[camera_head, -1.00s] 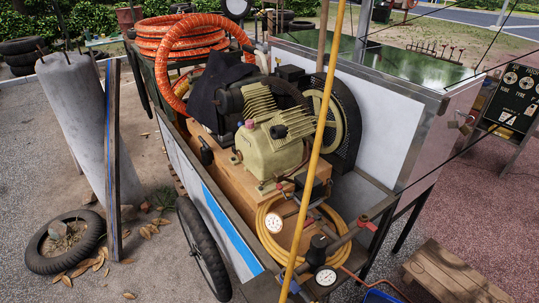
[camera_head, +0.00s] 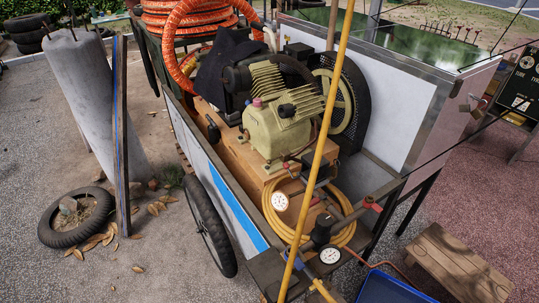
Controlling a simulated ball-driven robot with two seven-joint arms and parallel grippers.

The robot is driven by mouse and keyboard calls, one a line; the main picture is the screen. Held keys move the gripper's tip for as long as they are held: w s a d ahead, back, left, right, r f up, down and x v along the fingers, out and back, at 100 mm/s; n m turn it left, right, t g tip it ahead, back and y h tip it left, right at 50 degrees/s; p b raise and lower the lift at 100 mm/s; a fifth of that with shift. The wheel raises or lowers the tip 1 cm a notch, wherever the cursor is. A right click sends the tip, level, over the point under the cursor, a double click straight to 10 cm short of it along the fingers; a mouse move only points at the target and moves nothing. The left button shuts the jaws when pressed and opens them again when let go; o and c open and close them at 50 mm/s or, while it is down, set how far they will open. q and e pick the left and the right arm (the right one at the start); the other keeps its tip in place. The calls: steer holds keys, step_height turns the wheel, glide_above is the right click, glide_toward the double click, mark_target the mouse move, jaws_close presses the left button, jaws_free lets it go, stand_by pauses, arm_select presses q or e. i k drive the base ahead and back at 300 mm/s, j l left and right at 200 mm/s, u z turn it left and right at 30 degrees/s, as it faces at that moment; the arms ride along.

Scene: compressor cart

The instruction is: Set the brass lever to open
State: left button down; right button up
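The compressor cart (camera_head: 416,110) stands in the middle of the view, with a cream compressor (camera_head: 275,132) on its wooden base. At its near end is a pipe assembly with a round white gauge (camera_head: 280,201) and a second gauge (camera_head: 330,254). A small yellow, brass-looking piece (camera_head: 322,291) shows at the bottom edge, cut off by the frame. It may be the brass lever; its setting cannot be told. A red-tipped handle (camera_head: 372,204) sticks out at the right of the pipes. Neither of my grippers is in view.
A yellow pole (camera_head: 328,130) stands in front of the cart and hides part of it. A coiled yellow hose (camera_head: 345,232) lies under the pipes. A blue bin (camera_head: 390,289) and a wooden stool (camera_head: 455,262) stand at the lower right. A tyre (camera_head: 77,215) lies at the left.

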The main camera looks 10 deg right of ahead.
mark_target(268, 162)
steer(key=i+j, duration=0.1)
steer(key=j, duration=0.35)
steer(key=i+j, duration=0.1)
steer(key=j, duration=0.35)
steer(key=i+j, duration=0.1)
steer(key=j, duration=0.4)
